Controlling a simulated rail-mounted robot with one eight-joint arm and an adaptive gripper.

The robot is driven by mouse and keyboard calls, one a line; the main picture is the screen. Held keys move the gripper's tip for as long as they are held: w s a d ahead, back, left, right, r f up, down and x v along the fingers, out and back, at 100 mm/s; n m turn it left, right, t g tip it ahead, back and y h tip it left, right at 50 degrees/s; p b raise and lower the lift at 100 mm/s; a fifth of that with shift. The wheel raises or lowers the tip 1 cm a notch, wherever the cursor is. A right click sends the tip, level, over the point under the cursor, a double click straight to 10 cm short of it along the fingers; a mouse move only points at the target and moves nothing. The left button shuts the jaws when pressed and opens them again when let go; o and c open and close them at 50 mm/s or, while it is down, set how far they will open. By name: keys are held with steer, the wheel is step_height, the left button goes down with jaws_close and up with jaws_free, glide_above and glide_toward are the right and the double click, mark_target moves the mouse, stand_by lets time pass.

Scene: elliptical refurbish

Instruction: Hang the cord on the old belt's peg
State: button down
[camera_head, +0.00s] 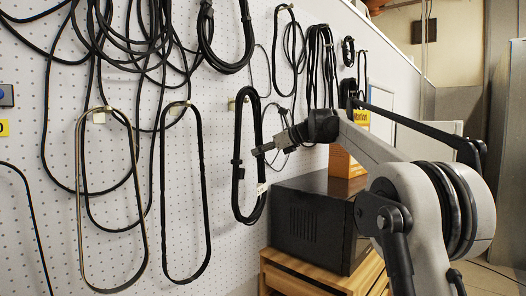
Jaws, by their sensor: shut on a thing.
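A bundled black cord (239,150) forms a long narrow loop in front of the pegboard, with a small white tag (262,188) at its lower right. A pale peg (232,104) shows beside the upper part of the loop. I cannot tell whether the loop rests on it. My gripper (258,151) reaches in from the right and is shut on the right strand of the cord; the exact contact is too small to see. Two belt loops hang to the left: a brownish one (79,200) on a pale peg (99,117), and a black one (163,200). Which belt is the old one is unclear.
The white pegboard (225,200) holds several more cables, including a tangle (150,45) at upper left and a thick black coil (205,40). A black box (310,222) stands on a wooden stand (305,282) below my arm.

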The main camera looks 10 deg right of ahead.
mark_target(244, 158)
steer(key=x, duration=0.3)
steer(key=p+x, duration=0.1)
steer(key=shift+w+r, duration=0.3)
steer(key=shift+w, duration=0.25)
steer(key=shift+w+f, duration=0.1)
steer(key=shift+f, duration=0.2)
steer(key=shift+a+f, duration=0.15)
steer(key=shift+s+f, duration=0.15)
steer(key=shift+s, duration=0.05)
stand_by(0.4)
steer(key=c, duration=1.8)
jaws_free()
steer(key=shift+w, duration=0.1)
steer(key=shift+c, duration=0.2)
steer(key=shift+o, duration=1.4)
steer(key=shift+w+d+f, duration=0.2)
steer(key=shift+w+d, duration=0.05)
steer(key=shift+w, duration=0.05)
steer(key=shift+o, duration=0.5)
steer(key=shift+s+a+r, duration=0.15)
steer(key=shift+s+r, duration=0.1)
